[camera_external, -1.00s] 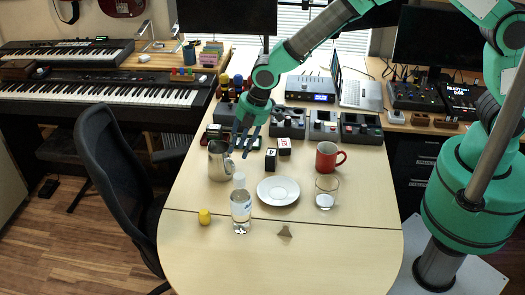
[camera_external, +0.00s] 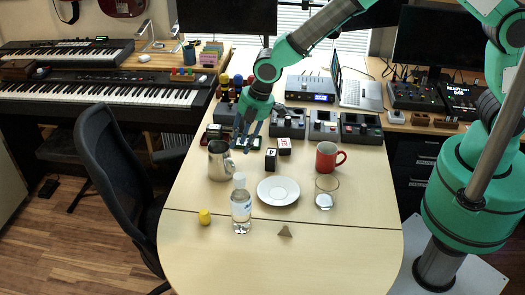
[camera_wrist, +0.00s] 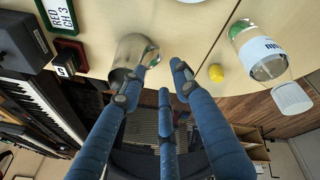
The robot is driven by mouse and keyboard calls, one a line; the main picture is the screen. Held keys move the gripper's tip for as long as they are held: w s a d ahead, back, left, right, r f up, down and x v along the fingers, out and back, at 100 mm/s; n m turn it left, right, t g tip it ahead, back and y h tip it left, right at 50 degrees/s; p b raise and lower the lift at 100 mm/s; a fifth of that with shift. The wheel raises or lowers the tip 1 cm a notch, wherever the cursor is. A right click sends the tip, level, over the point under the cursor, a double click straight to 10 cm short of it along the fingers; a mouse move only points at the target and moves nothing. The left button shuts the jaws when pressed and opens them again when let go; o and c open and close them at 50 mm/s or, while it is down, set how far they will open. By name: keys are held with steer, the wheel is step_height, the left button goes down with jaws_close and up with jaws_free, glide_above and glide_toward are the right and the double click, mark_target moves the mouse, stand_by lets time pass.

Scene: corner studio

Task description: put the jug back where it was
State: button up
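The jug (camera_external: 220,161) is a metal pitcher standing upright at the left of the table, its handle on the right side. My gripper (camera_external: 247,142) is just to the upper right of it, fingers pointing down, apart from its handle as far as I can tell. In the wrist view the jug (camera_wrist: 134,52) shows beyond the left fingertip. The fingers of my gripper (camera_wrist: 158,82) are spread with nothing between them.
A clear bottle (camera_external: 241,210), a yellow cap (camera_external: 205,217), a white saucer (camera_external: 278,190), a glass (camera_external: 327,192) and a red mug (camera_external: 327,159) stand nearby. The front table is mostly clear.

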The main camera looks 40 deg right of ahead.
steer(key=s+d+r+m+t, duration=0.1)
steer(key=d+r+m, duration=0.4)
steer(key=d+r, duration=0.95)
steer(key=d+r+m+t, duration=0.1)
steer(key=d+r+m, duration=0.3)
steer(key=d+r, duration=1)
steer(key=s+d+r+m+h, duration=0.1)
steer(key=s+d+r+m, duration=0.15)
steer(key=s+d, duration=0.4)
steer(key=s+d+r+m, duration=0.1)
steer(key=s+d+m, duration=0.2)
steer(key=d, duration=0.7)
steer(key=s+d+m, duration=0.2)
steer(key=s+d, duration=0.3)
steer(key=s, duration=0.3)
steer(key=s+d+m+t+h, duration=0.1)
steer(key=s+d+m, duration=0.2)
steer(key=s+d, duration=0.3)
steer(key=shift+s+r+m+h, duration=0.15)
steer(key=shift+s+m+h, duration=0.2)
steer(key=shift+s, duration=0.5)
